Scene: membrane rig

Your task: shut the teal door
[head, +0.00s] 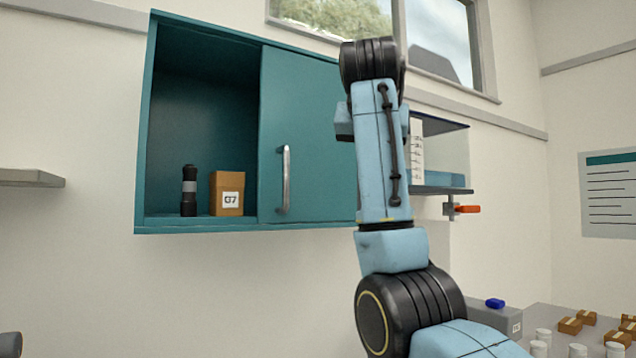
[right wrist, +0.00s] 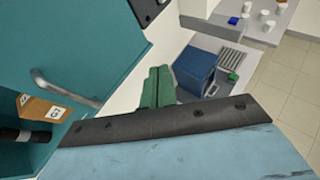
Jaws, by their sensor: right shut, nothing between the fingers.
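The teal door (head: 310,120) is a flat panel over the right part of a teal wall cabinet (head: 205,228); the cabinet's left part stands open. The door has an upright metal handle (head: 285,180) near its left edge. The handle also shows at the left of the right wrist view (right wrist: 66,92). My right gripper (right wrist: 158,85) has green fingers, shut with nothing between them, to the right of the handle and apart from it. In the head view my right arm hides this gripper and the door's right edge. My left gripper is out of view.
In the open part stand a dark cylinder (head: 189,190) and a cardboard box (head: 227,194) marked G7. A shelf unit (head: 440,190) with an orange-handled valve (head: 466,209) is right of the cabinet. A blue box (right wrist: 195,70) stands below. Small boxes and white jars are at lower right.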

